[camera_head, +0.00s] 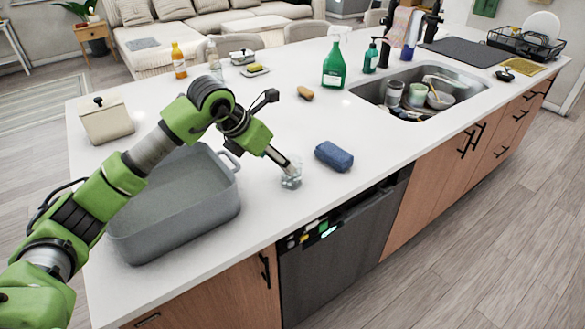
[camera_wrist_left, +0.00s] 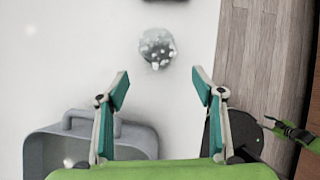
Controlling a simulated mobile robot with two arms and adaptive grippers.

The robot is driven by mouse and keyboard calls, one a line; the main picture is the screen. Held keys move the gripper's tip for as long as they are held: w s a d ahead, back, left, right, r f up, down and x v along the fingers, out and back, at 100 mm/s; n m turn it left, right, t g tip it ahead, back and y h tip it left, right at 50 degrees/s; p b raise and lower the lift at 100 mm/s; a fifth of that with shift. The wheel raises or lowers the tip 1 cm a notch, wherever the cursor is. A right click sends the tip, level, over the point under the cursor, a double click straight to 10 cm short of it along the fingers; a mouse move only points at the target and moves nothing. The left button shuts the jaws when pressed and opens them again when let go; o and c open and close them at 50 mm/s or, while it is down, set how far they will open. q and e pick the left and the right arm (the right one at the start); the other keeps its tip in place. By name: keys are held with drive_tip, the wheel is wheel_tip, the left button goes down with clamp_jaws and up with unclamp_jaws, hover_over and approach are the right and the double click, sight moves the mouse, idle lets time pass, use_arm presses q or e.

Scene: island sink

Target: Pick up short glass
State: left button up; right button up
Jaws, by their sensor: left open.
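The short glass (camera_head: 291,178) is clear and stands on the white island counter, between the grey roasting pan and the blue sponge. It also shows in the left wrist view (camera_wrist_left: 156,47), near the top centre, beyond the fingertips. My left gripper (camera_head: 284,163) comes in from the left, just above and beside the glass, overlapping it in the head view. In the left wrist view its two fingers (camera_wrist_left: 158,77) are spread wide with nothing between them. Whether a finger touches the glass cannot be told from the head view, but the wrist view shows a gap.
The grey roasting pan (camera_head: 222,214) stands left of the glass, under my left arm. A blue sponge (camera_head: 334,156) lies close to its right. The dishwasher front (camera_head: 345,250) and counter edge are near. A green spray bottle (camera_head: 334,66) stands farther back; counter between is mostly clear.

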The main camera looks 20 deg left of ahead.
use_arm(q)
drive_tip(key=x, duration=0.4)
drive_tip(key=shift+w+d+f+p, duration=0.1)
drive_tip(key=shift+w+f+p, duration=0.05)
drive_tip(key=shift+p, duration=0.2)
use_arm(e)
drive_tip(key=s, duration=0.5)
use_arm(q)
drive_tip(key=shift+w+d+f+p, duration=0.25)
drive_tip(key=shift+w+f+p, duration=0.25)
drive_tip(key=shift+w, duration=0.1)
drive_tip(key=p+x, duration=0.1)
drive_tip(key=x, duration=0.2)
drive_tip(key=shift+w+d, duration=0.1)
drive_tip(key=shift+w, duration=0.2)
drive_tip(key=shift+w+f, duration=0.2)
drive_tip(key=shift+f, duration=0.2)
drive_tip(key=c, duration=1.1)
drive_tip(key=shift+c, duration=1.1)
use_arm(e)
drive_tip(key=w+r, duration=0.3)
drive_tip(key=shift+w+d+r, duration=0.15)
drive_tip(key=shift+w+d, duration=0.05)
drive_tip(key=shift+w, duration=0.05)
